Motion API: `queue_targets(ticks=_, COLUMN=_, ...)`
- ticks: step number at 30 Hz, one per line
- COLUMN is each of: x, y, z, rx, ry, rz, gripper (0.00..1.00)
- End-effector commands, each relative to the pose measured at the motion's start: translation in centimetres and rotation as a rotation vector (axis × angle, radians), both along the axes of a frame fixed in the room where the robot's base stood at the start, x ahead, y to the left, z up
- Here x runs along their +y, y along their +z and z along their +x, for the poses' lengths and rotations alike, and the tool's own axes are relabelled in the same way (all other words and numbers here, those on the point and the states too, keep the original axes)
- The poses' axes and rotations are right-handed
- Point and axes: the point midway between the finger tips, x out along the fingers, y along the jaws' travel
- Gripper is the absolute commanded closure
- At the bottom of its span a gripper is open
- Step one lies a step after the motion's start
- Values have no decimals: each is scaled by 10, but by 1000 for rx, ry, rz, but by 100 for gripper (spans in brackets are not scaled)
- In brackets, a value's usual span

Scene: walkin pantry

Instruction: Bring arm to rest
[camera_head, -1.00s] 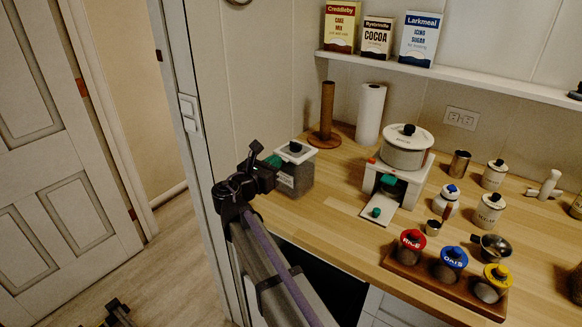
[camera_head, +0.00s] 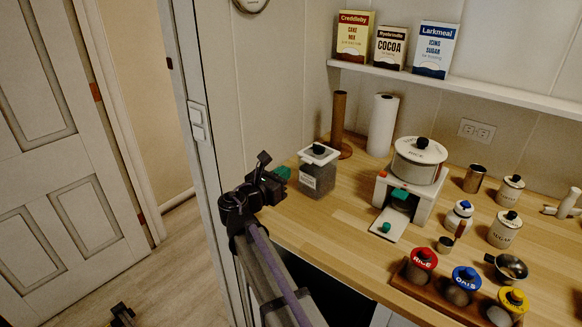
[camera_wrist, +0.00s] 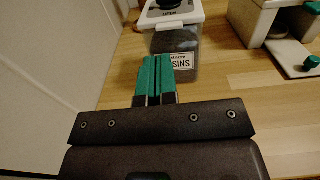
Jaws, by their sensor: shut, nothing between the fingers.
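My gripper (camera_head: 280,174) is at the left end of the wooden counter, at the end of my arm, which reaches up from the bottom of the head view. In the wrist view its green fingers (camera_wrist: 154,78) lie together with nothing between them. Just beyond the fingertips stands a clear square canister (camera_head: 318,172) with a white lid and dark contents. In the wrist view the canister (camera_wrist: 176,40) carries a label ending in "SINS". The fingers overlap its lower left part in that view; I cannot tell whether they touch it.
A white dispenser (camera_head: 424,208) with a round pot (camera_head: 418,160) on top stands to the right. A rack (camera_head: 410,277) of red, blue and yellow lidded jars sits at the front edge. Behind are a paper roll (camera_head: 382,125) and a wooden post (camera_head: 339,118). A door (camera_head: 60,150) is at left.

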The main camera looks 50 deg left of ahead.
Motion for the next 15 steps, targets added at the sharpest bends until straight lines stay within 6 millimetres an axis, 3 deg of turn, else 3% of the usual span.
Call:
queue_targets(ticks=3, x=-8, y=0, z=-36, rx=0, ry=4, rz=0, gripper=100)
queue_targets(ticks=6, x=-12, y=0, z=-59, rx=0, ry=3, rz=0, gripper=100)
queue_targets(ticks=10, x=-15, y=0, z=-76, rx=0, ry=2, rz=0, gripper=100)
queue_targets(ticks=15, x=-15, y=0, z=-81, rx=0, ry=0, rz=0, gripper=100)
